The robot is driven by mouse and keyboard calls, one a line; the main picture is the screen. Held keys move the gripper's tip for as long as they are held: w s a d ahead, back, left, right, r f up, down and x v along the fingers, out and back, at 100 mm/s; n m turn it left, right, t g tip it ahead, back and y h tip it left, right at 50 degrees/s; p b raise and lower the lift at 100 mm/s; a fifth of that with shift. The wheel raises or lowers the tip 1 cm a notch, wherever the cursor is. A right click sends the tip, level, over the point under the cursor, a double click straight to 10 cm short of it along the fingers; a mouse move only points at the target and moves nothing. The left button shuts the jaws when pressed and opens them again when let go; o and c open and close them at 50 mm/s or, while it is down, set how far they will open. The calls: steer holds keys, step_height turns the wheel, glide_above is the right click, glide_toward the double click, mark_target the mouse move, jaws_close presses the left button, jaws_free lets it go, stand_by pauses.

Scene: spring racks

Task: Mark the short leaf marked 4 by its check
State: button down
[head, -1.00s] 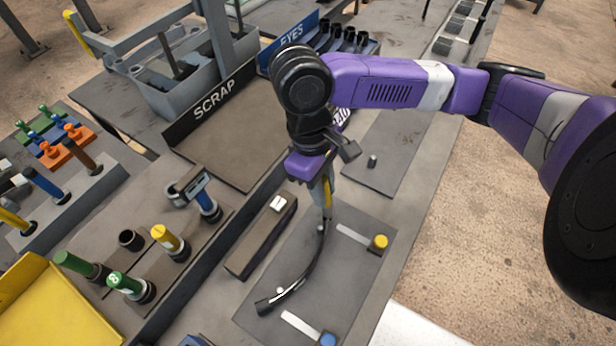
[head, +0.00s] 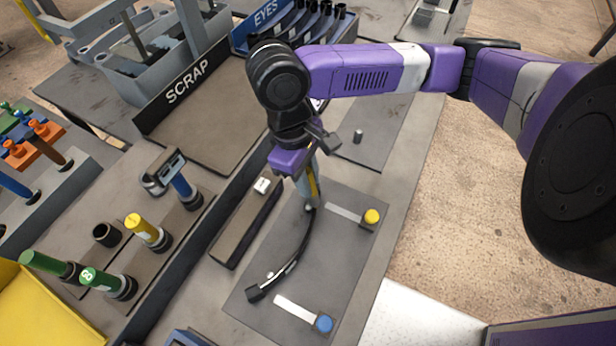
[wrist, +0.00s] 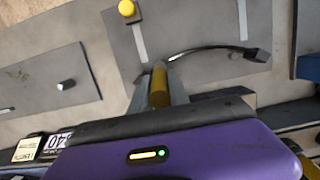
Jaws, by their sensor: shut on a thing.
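A dark, curved leaf (head: 293,258) lies on a grey plate (head: 345,262). Its thick end is at the lower left and its thin end at the upper right. In the wrist view the leaf (wrist: 215,47) arcs away to the right of my fingers. I cannot read a number on it. My gripper (head: 311,193) points down over the thin end and is shut on a yellow stick, which shows between the fingers in the wrist view (wrist: 160,88). The stick's lower tip is at or near the leaf's thin end; I cannot tell whether they touch.
A pale strip with a yellow knob (head: 372,216) and another with a blue knob (head: 324,323) are on the plate. A long dark block (head: 240,228) stands left of it. Yellow, green and blue sticks stand in holders further left. The SCRAP tray (head: 205,115) is behind.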

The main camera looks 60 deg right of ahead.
mark_target(309, 172)
steer(key=shift+f, duration=0.6)
stand_by(2.1)
steer(key=shift+r, duration=0.1)
step_height(309, 172, up, 5)
steer(key=p, duration=0.4)
steer(key=shift+r, duration=0.95)
